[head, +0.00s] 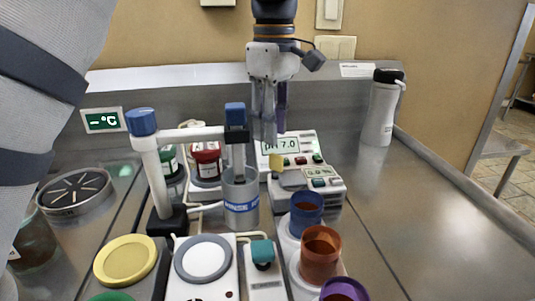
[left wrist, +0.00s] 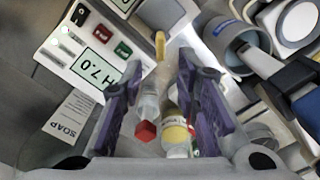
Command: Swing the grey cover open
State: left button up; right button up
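The grey cover (head: 291,179) appears to be the small grey flap with a yellow tab (head: 276,162) on the front of the white pH meter (head: 306,150). In the left wrist view the grey flap (left wrist: 166,14) is at the top, its yellow tab (left wrist: 160,45) just beyond my fingertips. My left gripper (head: 270,138) points down above the tab. Its purple fingers (left wrist: 159,65) are apart with nothing gripped between them. Whether they touch the tab cannot be told. My right gripper is not in view.
A grey beaker (head: 241,200) and blue-capped post (head: 152,165) stand left of the meter. Several coloured cups, including an orange-brown one (head: 320,255), stand in front. A white bottle (head: 380,108) is at the back right. The steel counter at right is clear.

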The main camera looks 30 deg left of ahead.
aim_at(272, 153)
pick_arm(q)
notch_tip(272, 153, down, 6)
jog(key=shift+f, duration=0.2)
grip_shut()
